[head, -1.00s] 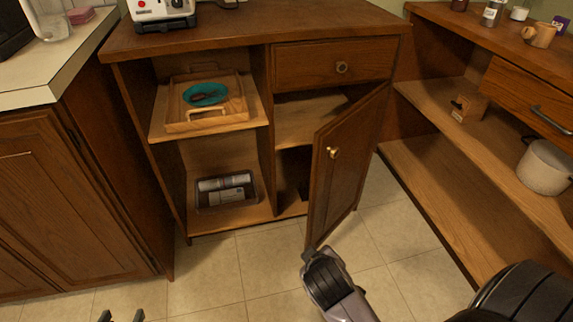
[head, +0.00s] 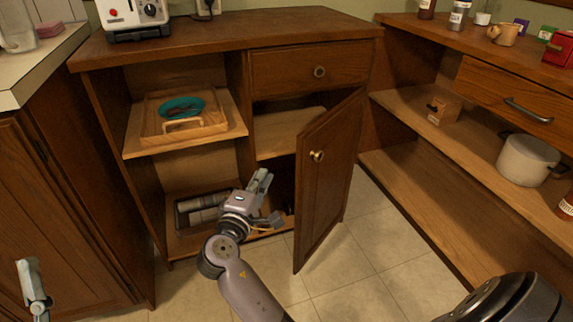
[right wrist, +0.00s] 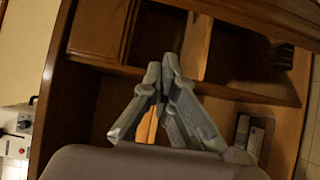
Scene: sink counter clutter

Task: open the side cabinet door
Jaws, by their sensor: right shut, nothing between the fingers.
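The side cabinet door (head: 331,180) stands ajar, swung out from its right edge, with a small brass knob (head: 317,156) on its face. A gap shows behind its free left edge, into the compartment. My right gripper (head: 262,177) is shut and empty. In the head view it is left of the door's free edge, in front of the lower opening, apart from the knob. Its fingers meet in the right wrist view (right wrist: 164,72), with cabinet shelves beyond. My left gripper (head: 33,285) is low at the far left, and its finger gap is unclear.
The cabinet (head: 235,37) has a closed drawer (head: 290,74) above the door. Its open left shelves hold a wooden tray (head: 160,130) with a teal item and a dark bin (head: 181,215). Right-hand shelving (head: 410,195) carries a white pot (head: 526,160). Tiled floor (head: 355,275) is clear before the door.

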